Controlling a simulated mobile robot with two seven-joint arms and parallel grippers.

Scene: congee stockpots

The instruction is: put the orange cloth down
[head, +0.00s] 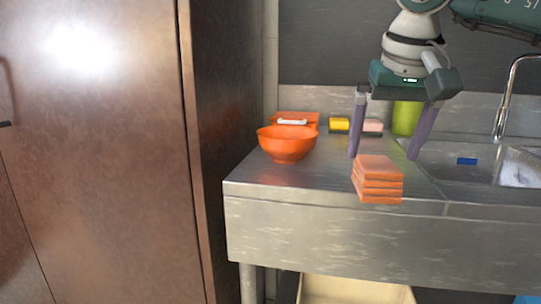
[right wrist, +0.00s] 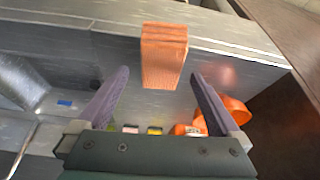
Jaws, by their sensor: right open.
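The orange cloth (head: 378,180) is a folded stack of several layers near the front edge of the steel counter, left of the sink. It also shows in the right wrist view (right wrist: 163,55), beyond and between the fingertips. My right gripper (head: 384,157) is open and empty, its two purple fingers spread wide and pointing down above the counter just behind the cloth. In the right wrist view the fingers (right wrist: 158,76) stand apart with nothing between them. My left gripper is not in either view.
An orange bowl (head: 286,144) sits left on the counter (head: 310,180), with an orange container (head: 296,118) behind it. Yellow and pink sponges (head: 340,125) and a green cup (head: 405,117) stand along the back. The sink (head: 450,165) with a faucet (head: 507,95) is at right. A brown cabinet (head: 95,150) stands left.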

